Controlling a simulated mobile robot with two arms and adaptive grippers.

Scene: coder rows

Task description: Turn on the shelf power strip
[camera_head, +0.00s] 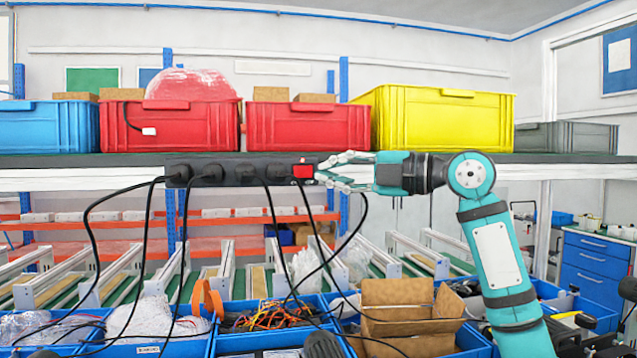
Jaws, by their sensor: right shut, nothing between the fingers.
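The black power strip (228,170) is fixed along the front edge of the shelf, with several black plugs and cables hanging from it. Its red switch (303,171) is at the right end. My right gripper (325,172) is shut and empty, its fingertips pointing left at the right end of the strip, right beside the red switch. I cannot tell whether the fingertips touch the switch or whether it is lit. My left gripper is not in view.
The shelf (560,158) carries a blue crate (45,126), two red crates (308,128), a yellow crate (445,120) and a grey crate (585,136). Loose black cables hang in front of the blue bins below. An open cardboard box (400,300) stands below my right arm.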

